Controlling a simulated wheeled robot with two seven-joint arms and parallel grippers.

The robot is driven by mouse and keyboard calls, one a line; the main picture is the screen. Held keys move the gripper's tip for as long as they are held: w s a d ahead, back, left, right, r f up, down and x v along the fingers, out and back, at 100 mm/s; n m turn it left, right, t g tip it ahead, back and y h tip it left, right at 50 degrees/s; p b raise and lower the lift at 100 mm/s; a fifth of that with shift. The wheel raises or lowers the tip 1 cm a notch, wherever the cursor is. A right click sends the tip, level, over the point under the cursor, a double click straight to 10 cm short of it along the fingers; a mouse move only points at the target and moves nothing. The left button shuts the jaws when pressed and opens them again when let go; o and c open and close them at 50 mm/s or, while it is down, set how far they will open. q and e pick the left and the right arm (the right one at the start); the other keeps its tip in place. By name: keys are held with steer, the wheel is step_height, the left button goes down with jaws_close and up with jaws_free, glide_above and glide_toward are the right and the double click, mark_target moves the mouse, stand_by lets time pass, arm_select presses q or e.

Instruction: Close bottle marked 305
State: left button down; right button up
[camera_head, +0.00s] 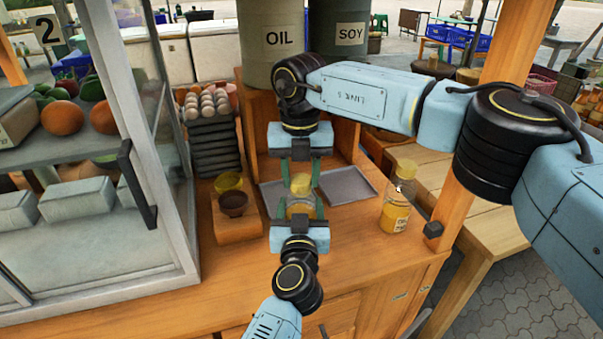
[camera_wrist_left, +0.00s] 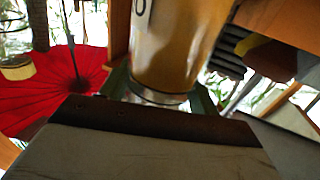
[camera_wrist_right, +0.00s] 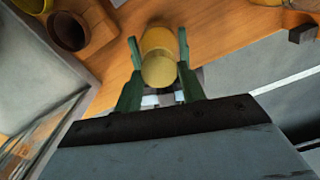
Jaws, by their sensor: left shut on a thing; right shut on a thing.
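A bottle of yellow liquid (camera_head: 299,208) stands upright in the middle of the counter. My left gripper (camera_head: 299,212), coming from the front, is shut around its body. The bottle fills the upper middle of the left wrist view (camera_wrist_left: 175,45), with only part of its label showing. My right gripper (camera_head: 300,175) points down from above and is shut on a yellow cap (camera_head: 300,184) at the bottle's top. The cap also shows between the fingers in the right wrist view (camera_wrist_right: 159,68). I cannot tell whether it is fully seated. The number 305 is not readable.
A second bottle with a yellow cap (camera_head: 396,203) stands to the right. A grey tray (camera_head: 347,185) lies behind. A brown bowl (camera_head: 233,203) sits on a wooden block at left, beside the glass case (camera_head: 150,170). OIL (camera_head: 272,50) and SOY (camera_head: 340,35) containers stand at the back.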

steer(key=m, duration=0.6)
steer(key=shift+a, duration=0.1)
steer(key=m, duration=0.5)
steer(key=shift+w+a+m, duration=0.1)
steer(key=shift+m, duration=0.3)
steer(key=m, duration=0.5)
steer(key=shift+w+m, duration=0.15)
steer(key=shift+m, duration=0.15)
steer(key=m, duration=0.5)
steer(key=shift+m, duration=0.3)
steer(key=o, duration=0.9)
steer(key=shift+o, duration=0.2)
